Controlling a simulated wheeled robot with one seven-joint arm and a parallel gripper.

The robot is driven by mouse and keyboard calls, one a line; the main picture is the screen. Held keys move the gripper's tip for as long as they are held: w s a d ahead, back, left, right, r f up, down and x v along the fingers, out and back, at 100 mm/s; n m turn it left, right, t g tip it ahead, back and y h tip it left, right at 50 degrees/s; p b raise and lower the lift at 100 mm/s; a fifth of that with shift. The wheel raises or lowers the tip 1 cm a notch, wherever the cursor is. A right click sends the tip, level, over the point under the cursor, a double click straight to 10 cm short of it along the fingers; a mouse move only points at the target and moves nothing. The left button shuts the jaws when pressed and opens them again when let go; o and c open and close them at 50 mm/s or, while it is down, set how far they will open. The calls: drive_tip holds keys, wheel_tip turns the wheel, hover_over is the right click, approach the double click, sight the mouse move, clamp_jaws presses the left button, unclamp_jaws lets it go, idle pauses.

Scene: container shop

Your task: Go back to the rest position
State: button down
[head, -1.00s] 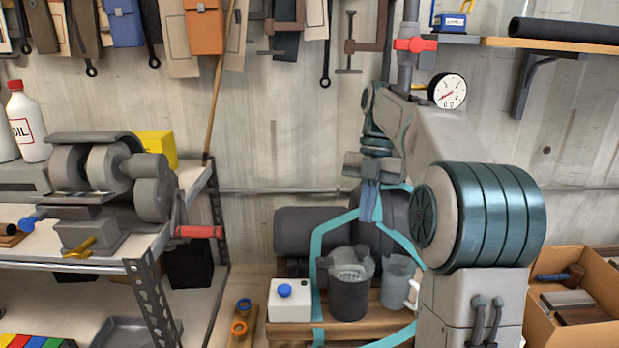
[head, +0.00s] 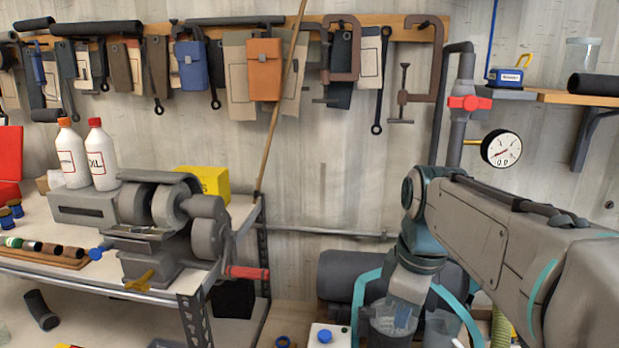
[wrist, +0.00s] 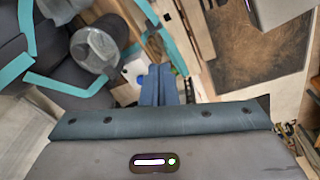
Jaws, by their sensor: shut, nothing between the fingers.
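My gripper (wrist: 158,70) shows in the wrist view as two blue fingers pressed together, with nothing held between them. In the head view my arm comes in from the right edge and bends down at the right of centre. In the wrist view a clear-topped container (wrist: 95,48) stands to the left of the fingers.
A dark cylindrical tank (head: 345,275) with teal straps lies behind my arm. A bench grinder (head: 160,215) stands on the left workbench. A pressure gauge (head: 501,149) and red-handled valve (head: 470,103) are on the wall near my arm. Tools hang along the back wall.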

drive_tip(key=s+f+m+t+p, duration=0.2)
drive_tip(key=s+m+t+p, duration=0.15)
drive_tip(key=s+m, duration=0.55)
drive_tip(key=f+m+b, duration=0.2)
drive_tip(key=f, duration=0.1)
drive_tip(key=f+b, duration=0.1)
drive_tip(key=f, duration=0.1)
drive_tip(key=shift+w+d+f+m+g+h, duration=0.15)
drive_tip(key=shift+w+f+m+g+h, duration=0.15)
drive_tip(key=shift+w+m, duration=0.1)
